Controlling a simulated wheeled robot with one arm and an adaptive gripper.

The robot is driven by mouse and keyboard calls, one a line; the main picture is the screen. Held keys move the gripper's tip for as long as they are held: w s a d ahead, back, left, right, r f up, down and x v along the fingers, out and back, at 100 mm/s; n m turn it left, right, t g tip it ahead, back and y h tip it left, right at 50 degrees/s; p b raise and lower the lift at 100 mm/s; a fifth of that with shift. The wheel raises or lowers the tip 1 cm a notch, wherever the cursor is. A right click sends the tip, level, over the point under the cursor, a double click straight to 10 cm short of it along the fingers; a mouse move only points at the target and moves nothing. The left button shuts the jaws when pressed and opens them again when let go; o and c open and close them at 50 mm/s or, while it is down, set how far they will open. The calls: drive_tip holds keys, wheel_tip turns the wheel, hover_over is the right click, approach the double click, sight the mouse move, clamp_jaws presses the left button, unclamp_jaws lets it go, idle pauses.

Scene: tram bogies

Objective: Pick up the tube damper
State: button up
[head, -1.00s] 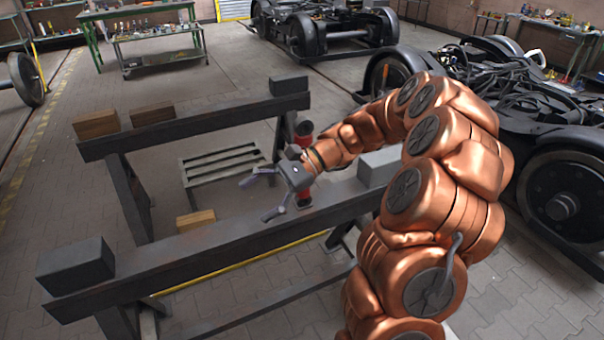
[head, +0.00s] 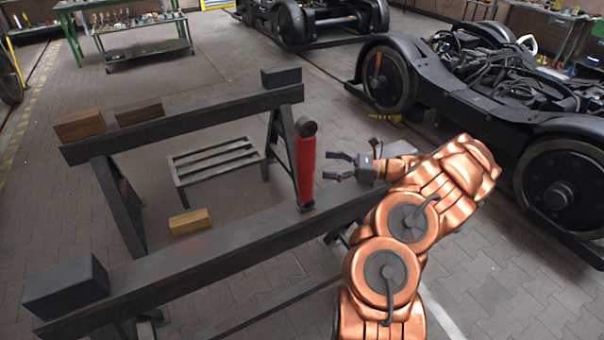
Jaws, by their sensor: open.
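The tube damper (head: 306,168) is a red cylinder with dark round ends. It stands upright near the right end of the dark trestle beams, its lower end appearing to meet the front beam. My gripper (head: 335,165) is just right of the damper, its two grey fingers spread and pointing left toward it. The gripper is empty, and a small gap shows between the fingertips and the red body.
The front beam (head: 200,255) carries a dark block (head: 66,287) at left; the rear beam (head: 190,122) carries wooden blocks (head: 80,125) and a dark block (head: 281,76). A low slatted stand (head: 215,160) is behind. A bogie (head: 480,100) stands right.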

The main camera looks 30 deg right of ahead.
sight(306, 161)
drive_tip(key=shift+p+x, duration=1.4)
drive_tip(key=shift+x, duration=2)
drive_tip(key=shift+c, duration=0.5)
clamp_jaws()
